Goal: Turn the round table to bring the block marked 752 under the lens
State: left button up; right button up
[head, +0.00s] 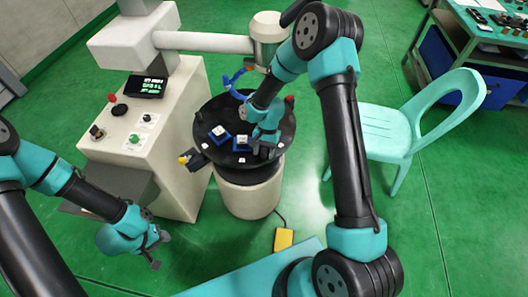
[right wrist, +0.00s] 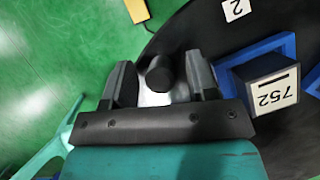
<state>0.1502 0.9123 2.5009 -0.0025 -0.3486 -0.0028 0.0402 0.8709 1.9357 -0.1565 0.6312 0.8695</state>
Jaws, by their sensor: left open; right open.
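The round table (head: 215,112) is a black disc on a pale drum. The block marked 752 (right wrist: 272,90) sits in a blue holder (right wrist: 285,45) on it, beside my right gripper; in the head view a white-topped block (head: 241,141) just left of that gripper appears to be it. My right gripper (right wrist: 160,82) is open, its fingers on either side of a dark upright peg (right wrist: 158,72) at the table's rim. The lens head (head: 268,28) hangs from a pale arm above the table's far side; its underside is hidden. My left gripper (head: 158,254) is open and empty, low at left.
Another white-topped block (head: 219,131) sits in a blue holder. A yellow-knobbed part (head: 185,158) sits at the table's left edge. A console (head: 135,130) with a display and buttons stands at left, a turquoise chair (head: 380,130) at right. A yellow pedal (head: 283,239) lies on the floor.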

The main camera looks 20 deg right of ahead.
jog(key=shift+s+f, duration=0.1)
jog(key=shift+f, duration=0.15)
grip_shut()
dwell(0.4)
